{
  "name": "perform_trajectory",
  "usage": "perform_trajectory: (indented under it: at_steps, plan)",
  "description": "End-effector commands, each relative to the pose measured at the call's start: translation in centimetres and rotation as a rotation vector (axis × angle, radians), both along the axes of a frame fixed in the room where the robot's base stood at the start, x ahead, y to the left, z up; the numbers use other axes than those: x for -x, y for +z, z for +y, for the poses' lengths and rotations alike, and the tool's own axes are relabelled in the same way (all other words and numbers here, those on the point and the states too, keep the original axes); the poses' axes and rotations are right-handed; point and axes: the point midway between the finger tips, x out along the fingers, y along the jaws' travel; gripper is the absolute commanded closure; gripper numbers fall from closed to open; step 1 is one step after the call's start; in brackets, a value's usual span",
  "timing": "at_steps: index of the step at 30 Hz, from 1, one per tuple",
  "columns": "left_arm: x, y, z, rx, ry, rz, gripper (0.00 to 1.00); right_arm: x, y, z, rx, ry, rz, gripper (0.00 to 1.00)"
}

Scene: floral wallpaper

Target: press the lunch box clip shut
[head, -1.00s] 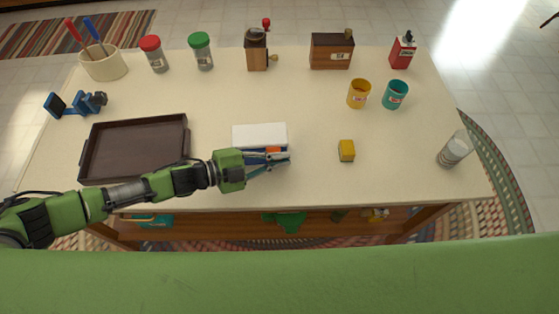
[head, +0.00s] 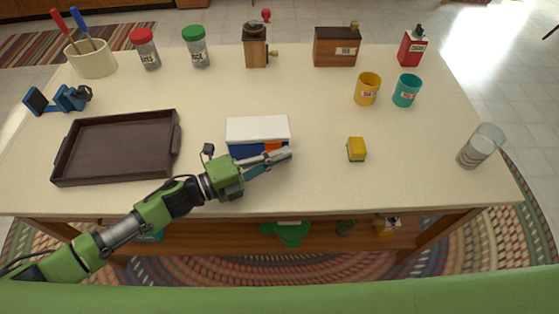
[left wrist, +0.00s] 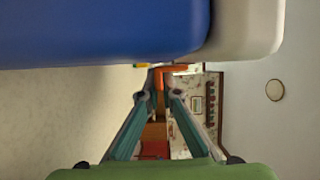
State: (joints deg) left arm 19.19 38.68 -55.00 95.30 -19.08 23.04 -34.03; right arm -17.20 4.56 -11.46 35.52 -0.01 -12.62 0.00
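The lunch box (head: 257,128) stands near the front middle of the table, with a white lid over a blue body. Its orange clip (head: 272,146) is on the front side, partly behind my left gripper (head: 288,154). The left fingers look drawn together, with nothing seen between them, and lie close along the box's front. In the left wrist view, the blue body (left wrist: 100,30) and white lid (left wrist: 245,25) fill the top, and the orange clip (left wrist: 174,69) shows just beyond the fingertips. I cannot tell whether they touch it. My right gripper is out of view.
A dark tray (head: 170,147) lies left of the box. A yellow block (head: 357,150) stands to the right, with a clear glass (head: 480,147) farther right. Cups, jars and a grinder (head: 255,47) stand farther back. Table right of the box is clear up to the block.

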Motion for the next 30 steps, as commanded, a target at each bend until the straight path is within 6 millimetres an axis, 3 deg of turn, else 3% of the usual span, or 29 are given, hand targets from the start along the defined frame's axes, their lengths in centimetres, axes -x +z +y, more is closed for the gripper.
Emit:
perform_trajectory:
  at_steps: [16, 18, 19, 30]
  plan:
    - [-0.06, -0.12, -0.01, -0.003, 0.0, -0.025, 1.0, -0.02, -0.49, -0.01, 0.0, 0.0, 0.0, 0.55]
    - [-0.06, -0.12, -0.01, -0.003, 0.0, -0.025, 0.8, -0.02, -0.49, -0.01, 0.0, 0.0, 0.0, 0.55]
    - [-0.06, -0.12, -0.01, -0.003, 0.0, -0.025, 0.78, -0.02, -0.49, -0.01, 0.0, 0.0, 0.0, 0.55]
    - [0.04, -0.11, 0.28, -0.002, 0.0, -0.025, 0.78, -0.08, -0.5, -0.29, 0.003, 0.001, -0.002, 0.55]
